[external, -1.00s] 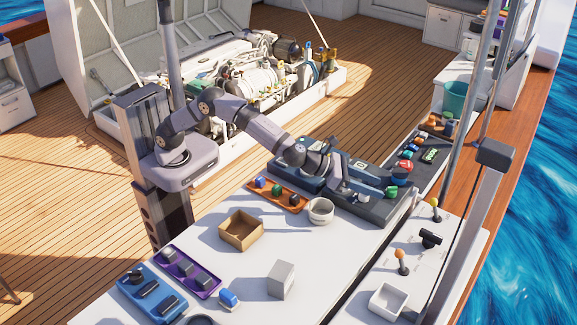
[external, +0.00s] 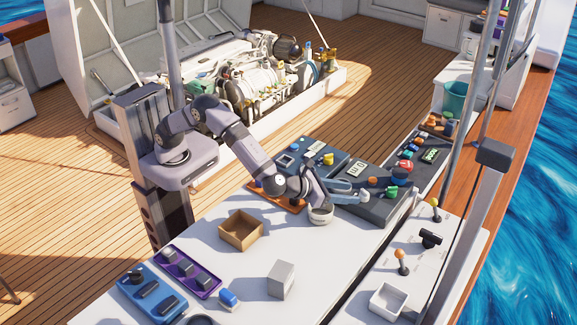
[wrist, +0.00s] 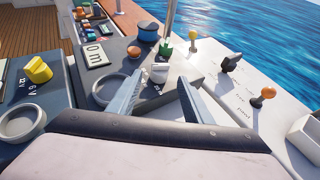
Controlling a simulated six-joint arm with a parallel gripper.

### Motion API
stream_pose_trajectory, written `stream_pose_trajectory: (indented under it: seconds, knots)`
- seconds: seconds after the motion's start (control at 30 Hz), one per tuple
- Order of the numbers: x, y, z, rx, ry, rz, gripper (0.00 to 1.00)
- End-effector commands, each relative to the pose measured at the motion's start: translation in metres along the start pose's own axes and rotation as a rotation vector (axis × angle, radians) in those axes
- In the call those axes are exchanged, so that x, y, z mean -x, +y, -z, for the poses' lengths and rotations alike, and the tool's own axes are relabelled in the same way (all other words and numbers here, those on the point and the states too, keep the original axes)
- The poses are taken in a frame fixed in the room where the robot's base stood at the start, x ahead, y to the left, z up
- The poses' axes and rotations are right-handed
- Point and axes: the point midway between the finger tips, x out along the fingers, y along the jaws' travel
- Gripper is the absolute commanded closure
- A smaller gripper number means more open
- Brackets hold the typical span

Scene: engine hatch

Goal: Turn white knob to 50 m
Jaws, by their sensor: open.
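The white knob (wrist: 159,72) stands on the dark grey panel in the wrist view, in line with the gap between my fingertips. A display plate (wrist: 96,53) reading "0 m" is on the same panel, left of the knob; it also shows in the external view (external: 357,167). My gripper (wrist: 159,80) is open and empty, with one finger on each side of the knob's line. I cannot tell whether the fingers reach around the knob.
An orange knob (wrist: 133,52), a blue round part (wrist: 148,32) and a green part (wrist: 165,48) sit beyond the white knob. A grey ring (wrist: 108,90) lies to its left. A yellow knob (wrist: 38,70) is on the neighbouring panel. Levers (wrist: 262,96) stand at right.

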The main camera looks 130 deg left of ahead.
Motion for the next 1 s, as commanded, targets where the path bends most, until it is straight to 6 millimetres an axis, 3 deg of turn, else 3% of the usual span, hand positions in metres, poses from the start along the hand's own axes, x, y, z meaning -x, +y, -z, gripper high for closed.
stream_pose_trajectory:
  seconds: [0.4, 0.8, 0.83, 1.0]
  knots:
    - [-0.047, 0.001, -0.001, 0.000, 0.001, -0.001, 0.54]
    - [-0.054, 0.000, 0.000, 0.000, 0.000, 0.001, 0.54]
    - [-0.054, 0.000, 0.000, 0.000, 0.000, 0.001, 0.57]
    - [-0.053, 0.000, 0.000, 0.000, 0.000, 0.000, 0.94]
